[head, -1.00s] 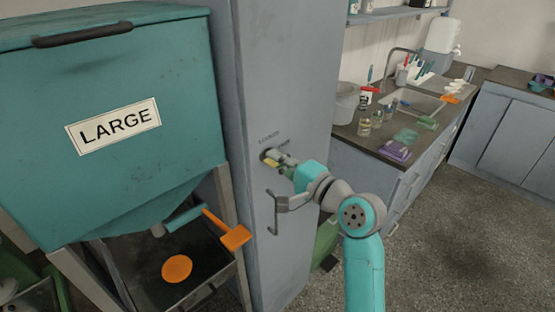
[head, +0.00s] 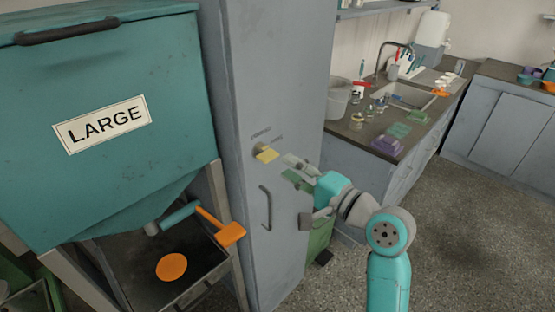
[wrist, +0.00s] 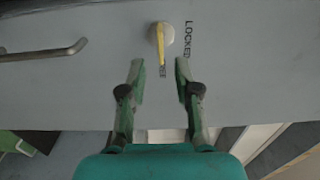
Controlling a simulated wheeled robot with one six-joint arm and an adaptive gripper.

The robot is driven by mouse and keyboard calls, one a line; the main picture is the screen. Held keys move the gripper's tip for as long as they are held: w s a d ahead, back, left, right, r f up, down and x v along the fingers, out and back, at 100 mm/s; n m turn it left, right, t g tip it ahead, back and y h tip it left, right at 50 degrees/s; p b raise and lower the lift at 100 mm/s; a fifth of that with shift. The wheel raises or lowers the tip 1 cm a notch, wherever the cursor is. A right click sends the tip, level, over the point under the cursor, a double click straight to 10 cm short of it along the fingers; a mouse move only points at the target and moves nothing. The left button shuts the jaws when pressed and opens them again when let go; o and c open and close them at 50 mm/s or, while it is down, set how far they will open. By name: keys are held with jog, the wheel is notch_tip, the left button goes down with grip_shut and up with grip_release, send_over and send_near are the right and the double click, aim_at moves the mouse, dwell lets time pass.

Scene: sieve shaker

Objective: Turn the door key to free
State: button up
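The yellow door key (head: 266,154) sits in a round pale lock on the grey door (head: 290,80), above the handle. The word LOCKED (wrist: 188,38) is to the right of the lock. My gripper (head: 292,170) is open and empty, a short way off the door to the right of the key. In the wrist view its fingertips (wrist: 159,70) are apart, below the key, not touching it.
A grey door handle (head: 266,208) sticks out below the key. The teal LARGE hopper (head: 100,180) stands on the left, with an orange-ended lever (head: 222,226). A sink counter (head: 410,135) with bottles is behind on the right. The floor (head: 470,220) at right is clear.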

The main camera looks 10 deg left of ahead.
jog(key=shift+v, duration=2.4)
jog(key=s+d+f+t+h, duration=0.1)
jog(key=s+d+f+h, duration=0.3)
jog(key=f, duration=0.4)
jog(key=s+d+f+m+t+h, duration=0.1)
jog(key=s+d+f+t+h, duration=0.2)
jog(key=s+f, duration=0.5)
jog(key=s+d+f+h, duration=0.3)
jog(key=s+d+f, duration=0.15)
jog(key=f, duration=0.45)
jog(key=s+d+n+h, duration=0.2)
jog(key=s+n, duration=0.2)
jog(key=s, duration=0.9)
jog(key=s+d+r+n+h, duration=0.1)
jog(key=s+d+n+h, duration=0.1)
jog(key=s, duration=1.1)
jog(key=d+n, duration=0.1)
jog(key=n, duration=0.1)
jog(key=shift+s+d+r+n, duration=0.3)
jog(key=shift+s+r+n, duration=0.05)
jog(key=shift+s+n, duration=0.05)
